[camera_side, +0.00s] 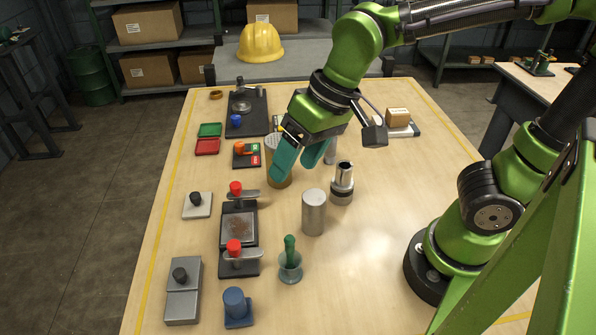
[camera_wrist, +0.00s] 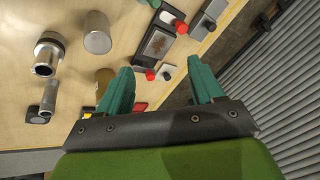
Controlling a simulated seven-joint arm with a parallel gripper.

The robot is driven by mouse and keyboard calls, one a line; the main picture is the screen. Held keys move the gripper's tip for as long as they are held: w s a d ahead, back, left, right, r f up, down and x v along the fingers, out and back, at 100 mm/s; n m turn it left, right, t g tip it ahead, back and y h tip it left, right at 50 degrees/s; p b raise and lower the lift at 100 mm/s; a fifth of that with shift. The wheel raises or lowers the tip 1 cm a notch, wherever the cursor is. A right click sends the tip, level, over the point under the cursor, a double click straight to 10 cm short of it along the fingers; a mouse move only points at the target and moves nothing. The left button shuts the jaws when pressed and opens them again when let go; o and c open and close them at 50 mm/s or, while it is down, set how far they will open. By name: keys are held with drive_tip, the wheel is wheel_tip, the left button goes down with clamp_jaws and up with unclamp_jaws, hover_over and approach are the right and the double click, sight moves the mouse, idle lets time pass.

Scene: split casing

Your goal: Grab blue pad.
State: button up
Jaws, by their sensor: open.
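A blue cylindrical piece (camera_side: 235,303) stands upright on a small blue base at the near edge of the table in the side view. A smaller blue knob (camera_side: 236,120) sits at the dark plate near the far left. I cannot tell for certain which of these is the blue pad. My gripper (camera_side: 292,172) hangs over the middle of the table, far from the near blue piece, its teal fingers open and empty. In the wrist view my gripper (camera_wrist: 160,68) also shows apart fingers with nothing between them; neither blue piece is clearly visible there.
A gold cylinder (camera_side: 270,150) stands close behind my fingers, partly hidden. A silver cylinder (camera_side: 314,212) and a metal fitting (camera_side: 342,183) stand to the right.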

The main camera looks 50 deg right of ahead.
sight(233, 297)
drive_tip(key=a+f+m+g+h, duration=0.3)
drive_tip(key=a+m, duration=0.3)
drive_tip(key=a, duration=1.1)
wheel_tip(233, 297, down, 17)
drive_tip(key=shift+r, duration=0.1)
drive_tip(key=shift+c, duration=0.4)
drive_tip(key=c, duration=1.1)
drive_tip(key=shift+r, duration=0.1)
